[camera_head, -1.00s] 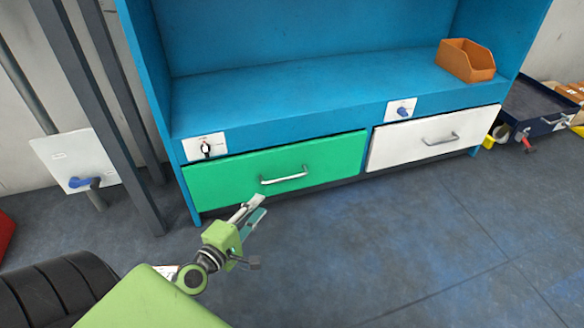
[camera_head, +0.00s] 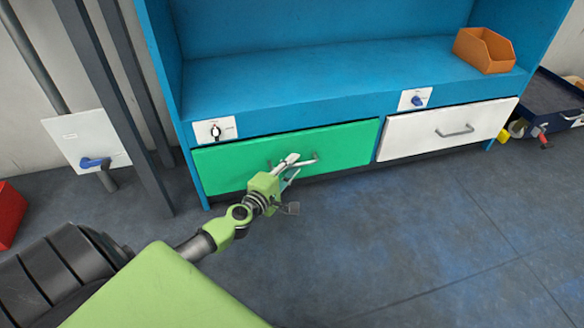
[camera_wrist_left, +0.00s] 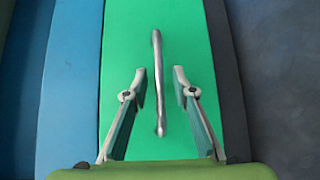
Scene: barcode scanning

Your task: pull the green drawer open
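The green drawer (camera_head: 240,161) sits in the lower left of the blue cabinet, its front looking flush with the cabinet. Its metal bar handle (camera_head: 312,160) is partly hidden behind my left gripper (camera_head: 292,166) in the head view. In the left wrist view the handle (camera_wrist_left: 157,85) stands upright on the green front (camera_wrist_left: 125,45). My left gripper (camera_wrist_left: 160,83) is open there, one finger on each side of the handle, with gaps on both sides. Whether the fingertips reach the handle's depth is hard to tell. My right gripper is not in view.
A white drawer (camera_head: 430,134) is right of the green one. Small plates with knobs (camera_head: 215,131) sit above both drawers. An orange bin (camera_head: 484,50) stands on the blue shelf. Grey posts and a wall switch plate are at left. The floor (camera_head: 400,220) in front is clear.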

